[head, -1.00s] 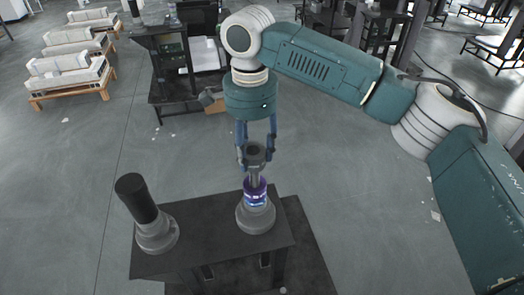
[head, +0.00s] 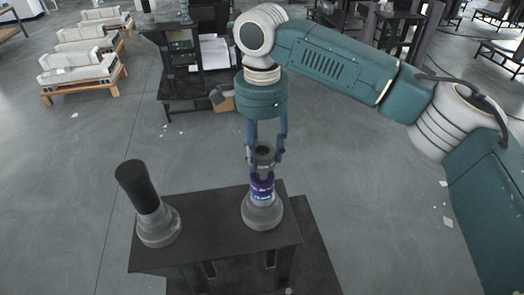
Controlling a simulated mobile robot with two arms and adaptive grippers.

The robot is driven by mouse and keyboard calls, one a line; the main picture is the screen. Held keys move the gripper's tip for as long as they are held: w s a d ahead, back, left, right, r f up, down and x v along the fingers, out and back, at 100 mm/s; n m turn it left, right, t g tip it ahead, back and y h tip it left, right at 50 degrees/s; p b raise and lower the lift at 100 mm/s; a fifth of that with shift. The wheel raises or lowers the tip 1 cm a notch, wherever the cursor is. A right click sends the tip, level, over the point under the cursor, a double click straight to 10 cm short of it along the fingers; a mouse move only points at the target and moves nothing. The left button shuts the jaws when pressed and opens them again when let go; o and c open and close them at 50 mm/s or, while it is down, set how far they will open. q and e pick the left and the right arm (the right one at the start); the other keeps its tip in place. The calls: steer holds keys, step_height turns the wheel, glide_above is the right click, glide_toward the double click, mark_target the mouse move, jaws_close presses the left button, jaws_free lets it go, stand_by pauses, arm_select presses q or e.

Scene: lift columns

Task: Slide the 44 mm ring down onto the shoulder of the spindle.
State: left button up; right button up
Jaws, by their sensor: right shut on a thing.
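The ring (head: 263,153) is a dark grey, short hollow piece with its round opening facing up. My right gripper (head: 266,156) comes from above, with one finger on each side of the ring, shut on it. The spindle (head: 262,214) stands upright below, on the right part of a dark table, with a wide grey base and a glowing purple band (head: 262,187) above it. The ring is in line with the spindle, above the purple band. I cannot tell how far the spindle's top reaches into the ring. My left gripper is not in view.
A second grey base with a tilted-looking black cylinder (head: 137,186) stands at the left of the dark table (head: 212,226). A dark shelf unit (head: 178,84) and pale benches (head: 82,68) stand farther back.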

steer(key=shift+f, duration=1.75)
steer(key=o, duration=1.4)
steer(key=shift+o, duration=0.2)
step_height(320, 180, up, 12)
